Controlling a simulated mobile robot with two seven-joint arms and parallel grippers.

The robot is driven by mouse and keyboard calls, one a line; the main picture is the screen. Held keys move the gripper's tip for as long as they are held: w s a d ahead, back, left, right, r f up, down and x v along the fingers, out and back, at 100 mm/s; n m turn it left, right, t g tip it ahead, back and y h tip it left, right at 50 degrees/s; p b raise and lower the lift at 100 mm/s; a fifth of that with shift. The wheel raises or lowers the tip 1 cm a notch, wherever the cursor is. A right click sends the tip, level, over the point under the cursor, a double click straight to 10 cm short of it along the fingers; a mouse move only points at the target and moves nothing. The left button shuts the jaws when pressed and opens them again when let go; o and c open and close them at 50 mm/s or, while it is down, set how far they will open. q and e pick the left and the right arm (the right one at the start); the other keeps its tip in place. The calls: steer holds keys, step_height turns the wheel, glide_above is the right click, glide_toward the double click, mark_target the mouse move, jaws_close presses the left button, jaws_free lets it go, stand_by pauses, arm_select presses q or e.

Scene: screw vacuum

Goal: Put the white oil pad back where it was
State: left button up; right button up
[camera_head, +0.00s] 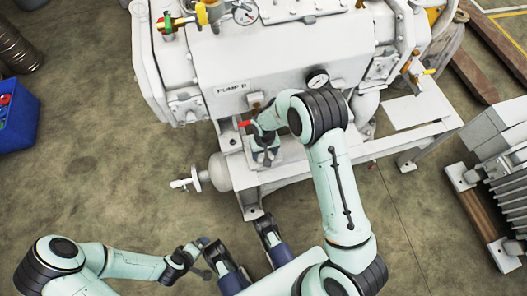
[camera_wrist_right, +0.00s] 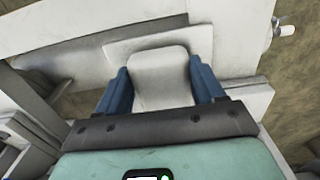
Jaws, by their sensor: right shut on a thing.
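The white oil pad (camera_wrist_right: 160,75) is between the two blue fingers of my right gripper (camera_wrist_right: 162,88) in the right wrist view, and the fingers are shut on it. A larger pale plate (camera_wrist_right: 202,42) lies behind it; I cannot tell whether the pad touches that plate. In the head view my right gripper (camera_head: 265,156) is low at the front of the white pump machine (camera_head: 260,60), over its base frame; the gripper and arm mostly hide the pad there. My left gripper (camera_head: 205,258) is at the lower left, away from the machine, and its fingers are unclear.
A pressure gauge (camera_head: 318,80) and a red-handled valve (camera_head: 245,124) are close to my right arm. A grey cylinder (camera_head: 219,172) lies left of the gripper. A blue bin (camera_head: 18,115) stands at the far left.

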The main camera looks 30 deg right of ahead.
steer(key=shift+w+f, duration=0.25)
steer(key=shift+f, duration=0.05)
arm_select(q)
steer(key=shift+w+a+f, duration=0.15)
steer(key=shift+w, duration=0.15)
arm_select(e)
steer(key=shift+r, duration=0.1)
steer(key=shift+f, duration=0.2)
steer(key=o, duration=1)
arm_select(q)
steer(key=shift+w+f, duration=0.1)
arm_select(e)
steer(key=shift+r, duration=0.2)
arm_select(q)
steer(key=s+d+r+g+p, duration=0.1)
steer(key=s+d+r+p, duration=0.1)
steer(key=s+r+p, duration=0.1)
steer(key=shift+s+r+h, duration=0.3)
steer(key=shift+s+h, duration=0.1)
steer(key=shift+s, duration=0.5)
arm_select(e)
step_height(320, 180, up, 12)
arm_select(q)
steer(key=shift+d, duration=0.1)
